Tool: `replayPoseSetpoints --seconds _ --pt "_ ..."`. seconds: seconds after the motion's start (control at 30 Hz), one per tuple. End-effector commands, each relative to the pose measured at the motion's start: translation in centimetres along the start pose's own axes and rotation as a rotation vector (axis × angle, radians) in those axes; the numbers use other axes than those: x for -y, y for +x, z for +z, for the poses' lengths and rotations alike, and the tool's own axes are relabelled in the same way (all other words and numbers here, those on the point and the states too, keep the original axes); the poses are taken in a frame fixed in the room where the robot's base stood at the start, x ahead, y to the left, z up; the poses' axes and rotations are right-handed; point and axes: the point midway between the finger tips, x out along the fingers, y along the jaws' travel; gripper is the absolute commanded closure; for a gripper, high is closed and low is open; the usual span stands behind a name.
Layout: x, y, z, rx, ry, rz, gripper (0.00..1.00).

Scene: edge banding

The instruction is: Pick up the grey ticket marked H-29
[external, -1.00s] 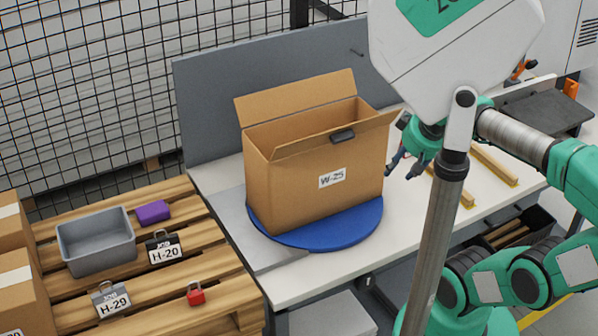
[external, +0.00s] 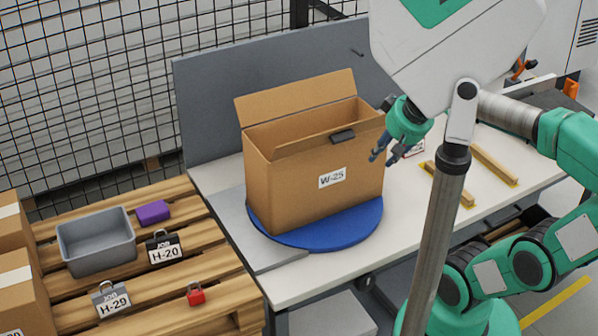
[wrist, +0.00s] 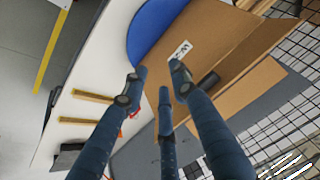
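The grey ticket marked H-29 (external: 112,300) lies on the wooden pallet at the lower left, a grey clip-like top with a white label. A darker, similar ticket marked H-20 (external: 164,248) lies behind it to the right. My gripper (external: 378,154) is far to the right, beside the right side of the cardboard box marked W-25 (external: 318,205). In the wrist view, the three fingers of my gripper (wrist: 159,80) are spread apart with nothing between them. The H-29 ticket is not in the wrist view.
A grey bin (external: 98,262), a purple block (external: 153,212) and a small red padlock-like item (external: 195,294) share the pallet (external: 215,268). The tall box stands on a blue turntable (external: 300,240) between my gripper and the pallet. Cartons (external: 18,285) stand at the left edge.

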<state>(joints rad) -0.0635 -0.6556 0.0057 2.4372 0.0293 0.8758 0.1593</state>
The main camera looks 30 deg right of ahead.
Motion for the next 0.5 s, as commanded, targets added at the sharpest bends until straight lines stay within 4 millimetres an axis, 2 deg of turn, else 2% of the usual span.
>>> replayPoseSetpoints --seconds 0.03,0.2,0.5 --pt "1.1 -0.2 -1.2 0.010 0.025 -0.013 0.72" --pt "4.9 0.1 -4.8 0.041 0.146 -0.055 0.72" --pt "12.8 1.5 -10.2 0.115 0.369 -0.111 0.72"
